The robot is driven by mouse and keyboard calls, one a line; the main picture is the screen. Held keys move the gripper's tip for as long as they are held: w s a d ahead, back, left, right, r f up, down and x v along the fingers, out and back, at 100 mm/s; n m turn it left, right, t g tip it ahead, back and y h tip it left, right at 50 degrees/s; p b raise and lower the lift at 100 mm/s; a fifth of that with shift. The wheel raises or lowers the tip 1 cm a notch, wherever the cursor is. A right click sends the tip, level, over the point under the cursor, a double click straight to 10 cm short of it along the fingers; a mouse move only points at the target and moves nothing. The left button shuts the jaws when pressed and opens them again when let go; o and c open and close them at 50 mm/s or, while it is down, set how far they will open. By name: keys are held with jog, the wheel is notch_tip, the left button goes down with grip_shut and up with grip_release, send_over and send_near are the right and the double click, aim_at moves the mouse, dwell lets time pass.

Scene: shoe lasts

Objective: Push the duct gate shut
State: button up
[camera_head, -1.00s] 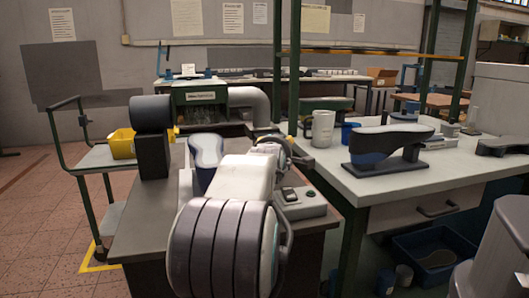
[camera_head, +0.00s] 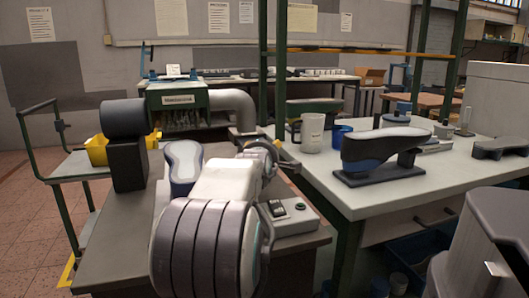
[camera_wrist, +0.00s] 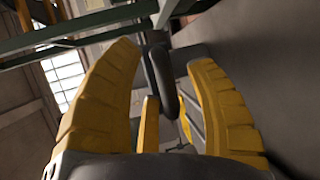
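I cannot clearly pick out the duct gate. In the head view a grey elbow duct (camera_head: 236,101) curves down beside a green cabinet (camera_head: 178,95) at the back. My arm reaches forward over the dark bench, and its white and dark links hide most of my gripper.
A dark roller (camera_head: 124,118) on a block and a shoe last (camera_head: 183,165) stand on the dark bench (camera_head: 120,238). A control box (camera_head: 290,216) is beside my arm. The right table (camera_head: 372,198) holds a mug (camera_head: 312,132) and a dark last on a stand (camera_head: 381,152).

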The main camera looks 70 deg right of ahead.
grip_shut()
dwell(0.4)
